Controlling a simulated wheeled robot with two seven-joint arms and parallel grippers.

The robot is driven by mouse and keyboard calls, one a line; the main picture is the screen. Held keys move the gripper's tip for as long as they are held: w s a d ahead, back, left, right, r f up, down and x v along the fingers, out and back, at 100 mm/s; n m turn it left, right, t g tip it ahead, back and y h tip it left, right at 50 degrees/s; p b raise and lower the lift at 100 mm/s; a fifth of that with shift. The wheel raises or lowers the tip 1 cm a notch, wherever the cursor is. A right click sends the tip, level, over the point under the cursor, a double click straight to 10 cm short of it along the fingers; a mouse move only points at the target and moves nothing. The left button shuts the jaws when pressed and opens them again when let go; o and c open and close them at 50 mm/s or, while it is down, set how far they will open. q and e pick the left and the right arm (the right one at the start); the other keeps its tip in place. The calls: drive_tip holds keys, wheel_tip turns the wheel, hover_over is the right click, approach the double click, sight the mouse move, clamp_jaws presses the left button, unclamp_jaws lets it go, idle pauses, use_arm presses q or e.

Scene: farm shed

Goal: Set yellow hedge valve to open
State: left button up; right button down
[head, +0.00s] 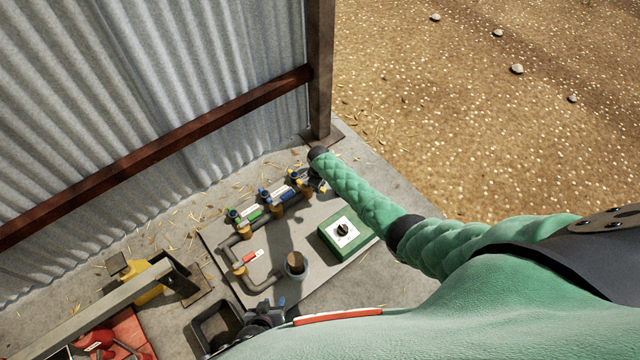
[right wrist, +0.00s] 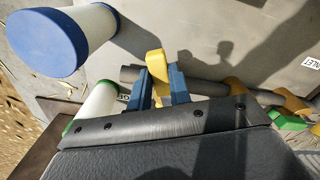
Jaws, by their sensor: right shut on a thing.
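The yellow valve handle (right wrist: 154,62) stands up between the blue fingers of my right gripper (right wrist: 160,84) in the right wrist view. The fingers are shut on it. A dark pipe runs behind the fingers, and a partly hidden label shows beside them. In the head view my right gripper (head: 318,181) is at the right end of the pipe row, and my arm hides much of this valve. My left gripper (head: 272,313) is low in the head view, above the slab's front, away from the valves; its jaw gap cannot be made out.
Other valves with a green label (head: 250,213) and a blue label (head: 282,192) stand left along the pipe. A green box with a dial (head: 345,231) stands near my right forearm. The corrugated wall (head: 150,80) and post (head: 320,70) are close behind. A blue-ended white cylinder (right wrist: 48,43) is near the right gripper.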

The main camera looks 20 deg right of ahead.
drive_tip(key=shift+s+r+m, duration=0.1)
drive_tip(key=shift+m, duration=0.2)
drive_tip(key=shift+s+a+m+p, duration=0.35)
drive_tip(key=shift+a+m+p, duration=0.2)
drive_tip(key=shift+m+p, duration=0.5)
drive_tip(key=shift+s+a+m+p, duration=0.3)
drive_tip(key=shift+a+m+p, duration=0.2)
drive_tip(key=shift+m+p, duration=0.5)
drive_tip(key=shift+a+m, duration=0.1)
drive_tip(key=shift+m, duration=0.15)
drive_tip(key=c, duration=1.3)
unclamp_jaws()
